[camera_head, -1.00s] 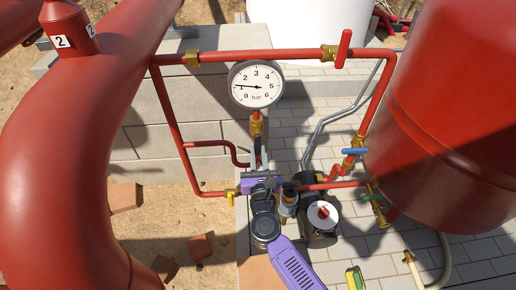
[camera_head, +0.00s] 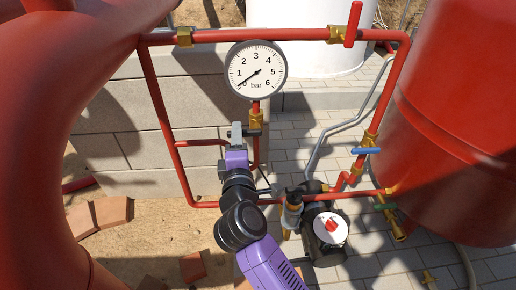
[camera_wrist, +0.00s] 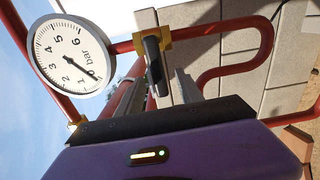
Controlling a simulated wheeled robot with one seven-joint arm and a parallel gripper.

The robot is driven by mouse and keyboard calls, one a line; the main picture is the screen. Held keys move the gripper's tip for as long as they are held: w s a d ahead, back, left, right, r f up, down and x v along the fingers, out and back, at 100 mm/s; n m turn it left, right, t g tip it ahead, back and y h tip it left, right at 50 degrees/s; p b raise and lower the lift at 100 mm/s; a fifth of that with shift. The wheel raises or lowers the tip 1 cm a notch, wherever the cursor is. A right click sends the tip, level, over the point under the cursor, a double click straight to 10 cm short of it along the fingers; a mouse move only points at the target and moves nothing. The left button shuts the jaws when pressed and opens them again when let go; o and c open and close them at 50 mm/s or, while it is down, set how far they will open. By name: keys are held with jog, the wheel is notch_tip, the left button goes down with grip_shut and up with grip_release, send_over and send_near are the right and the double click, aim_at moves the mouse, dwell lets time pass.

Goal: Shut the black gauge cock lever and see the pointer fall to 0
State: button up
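My gripper (camera_head: 237,131) is just beside the cock in the head view. In the wrist view its grey fingers (camera_wrist: 158,90) stand apart, with the lever's end showing between or just beyond them; contact cannot be told.
A red-handled valve (camera_head: 353,24) is at upper right, a blue-handled valve (camera_head: 366,151) and a green-handled one (camera_head: 383,207) at right. The pump (camera_head: 326,230) stands below near my arm. A large red pipe (camera_head: 40,130) fills the left, a red tank (camera_head: 450,130) the right.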

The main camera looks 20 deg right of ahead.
jog(key=o, duration=0.5)
jog(key=v, duration=0.7)
dwell(0.4)
jog(key=v, duration=0.7)
jog(key=shift+s, duration=0.4)
